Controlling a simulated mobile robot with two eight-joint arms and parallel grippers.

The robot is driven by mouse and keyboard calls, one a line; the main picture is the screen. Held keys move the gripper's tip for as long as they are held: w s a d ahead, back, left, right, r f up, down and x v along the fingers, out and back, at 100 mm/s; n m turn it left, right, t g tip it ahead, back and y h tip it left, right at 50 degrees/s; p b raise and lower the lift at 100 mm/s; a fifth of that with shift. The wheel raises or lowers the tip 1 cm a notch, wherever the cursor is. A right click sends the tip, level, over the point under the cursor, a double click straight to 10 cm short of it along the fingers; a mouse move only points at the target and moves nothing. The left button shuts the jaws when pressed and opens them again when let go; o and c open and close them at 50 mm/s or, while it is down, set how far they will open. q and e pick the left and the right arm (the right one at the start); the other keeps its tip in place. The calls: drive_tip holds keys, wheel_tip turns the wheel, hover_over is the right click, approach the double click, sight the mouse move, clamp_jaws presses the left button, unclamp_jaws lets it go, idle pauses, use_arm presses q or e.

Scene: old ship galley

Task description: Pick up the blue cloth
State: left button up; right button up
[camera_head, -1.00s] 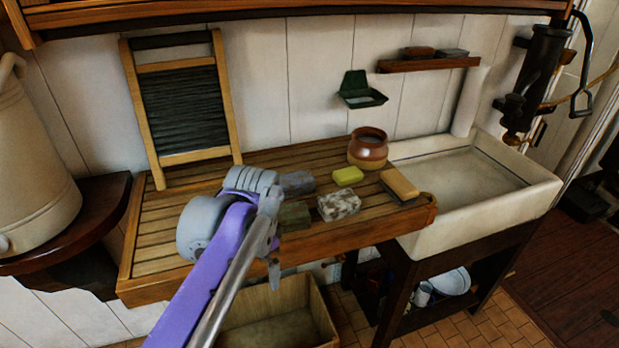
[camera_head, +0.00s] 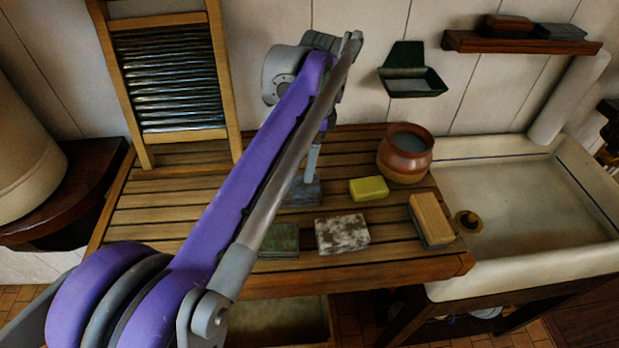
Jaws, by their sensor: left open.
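The blue cloth (camera_head: 302,196) is a small, folded-looking grey-blue piece on the slatted wooden drainboard. It is partly hidden behind my left arm. My left gripper (camera_head: 312,176) points down right over the cloth, its visible fingertip at or just above it. I cannot tell whether it touches. The gripper is open, though my own arm hides most of it. My right gripper is not in view.
Close around the cloth lie a yellow sponge (camera_head: 368,188), a green block (camera_head: 280,240), a mottled grey-white block (camera_head: 342,233) and a wooden brush (camera_head: 431,219). A brown pot (camera_head: 405,153) stands behind. A washboard (camera_head: 170,80) leans at the back left; the sink (camera_head: 530,215) is right.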

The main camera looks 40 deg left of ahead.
sight(299, 184)
use_arm(q)
drive_tip(key=f, duration=0.1)
drive_tip(key=s+f, duration=0.1)
drive_tip(key=f, duration=0.2)
drive_tip(key=shift+s+a, duration=0.2)
drive_tip(key=shift+s, duration=0.1)
drive_tip(key=shift+w+a+f, duration=0.1)
drive_tip(key=shift+w+f, duration=0.1)
drive_tip(key=shift+f, duration=0.3)
drive_tip(key=shift+s+a+f, duration=0.1)
drive_tip(key=shift+a+f, duration=0.05)
drive_tip(key=shift+f, duration=0.65)
drive_tip(key=shift+s+a+f, duration=0.1)
drive_tip(key=shift+f, duration=0.65)
drive_tip(key=shift+s+a+f, duration=0.1)
drive_tip(key=shift+a+f, duration=0.05)
drive_tip(key=shift+f, duration=0.65)
drive_tip(key=c, duration=1.3)
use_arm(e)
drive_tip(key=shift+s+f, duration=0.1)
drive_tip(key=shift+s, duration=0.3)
use_arm(q)
drive_tip(key=shift+r, duration=0.1)
